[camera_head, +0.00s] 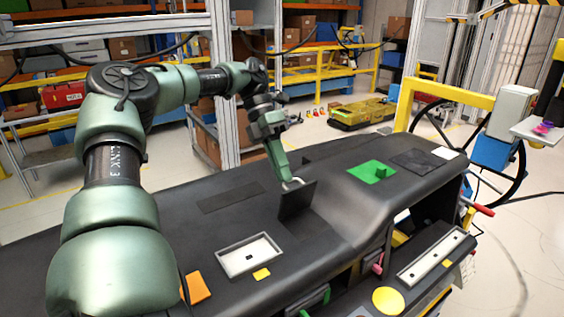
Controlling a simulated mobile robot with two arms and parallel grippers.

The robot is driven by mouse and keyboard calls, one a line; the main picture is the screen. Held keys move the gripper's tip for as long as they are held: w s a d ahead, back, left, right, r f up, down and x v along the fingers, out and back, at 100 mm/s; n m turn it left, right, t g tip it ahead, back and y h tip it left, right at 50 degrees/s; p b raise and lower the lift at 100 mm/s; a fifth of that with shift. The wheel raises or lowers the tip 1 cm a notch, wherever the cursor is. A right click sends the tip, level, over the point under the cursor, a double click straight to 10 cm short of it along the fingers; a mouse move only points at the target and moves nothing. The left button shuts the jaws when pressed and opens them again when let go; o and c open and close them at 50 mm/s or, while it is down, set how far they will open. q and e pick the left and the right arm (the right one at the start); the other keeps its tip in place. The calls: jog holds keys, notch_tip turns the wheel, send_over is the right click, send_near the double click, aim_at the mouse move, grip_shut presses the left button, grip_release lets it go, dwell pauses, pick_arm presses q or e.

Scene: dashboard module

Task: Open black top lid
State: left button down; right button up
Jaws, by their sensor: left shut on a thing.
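The black top lid (297,202) is a thin dark square panel. It stands steeply tilted above the black dashboard's top surface. My left gripper (291,184) reaches down from behind and is shut on the lid's upper edge. Its fingertips are small and partly hidden. The opening beneath the lid is hard to make out against the black dashboard (230,225). My right gripper is not in view.
A green lid (371,170) with a raised grip lies to the right on the dashboard. A white-framed recess (249,254) and an orange piece (196,287) lie nearer. A yellow frame (440,92) stands at the right. Shelves (100,50) fill the background.

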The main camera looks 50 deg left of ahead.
pick_arm(q)
jog(key=shift+s+a+f, duration=0.1)
jog(key=shift+s+f, duration=0.1)
jog(key=shift+f, duration=0.25)
jog(key=shift+s+a+f, duration=0.1)
jog(key=shift+s+f, duration=0.1)
jog(key=shift+f, duration=0.25)
jog(key=c, duration=1.6)
grip_release()
jog(key=shift+o, duration=0.4)
jog(key=shift+w+f, duration=0.1)
jog(key=shift+w, duration=0.15)
jog(key=shift+a, duration=0.1)
jog(key=shift+w+a+r, duration=0.1)
jog(key=shift+a+r, duration=0.15)
jog(key=shift+r, duration=0.15)
jog(key=b+v, duration=0.1)
jog(key=v, duration=0.6)
jog(key=shift+d+r, duration=0.2)
jog(key=shift+r, duration=0.2)
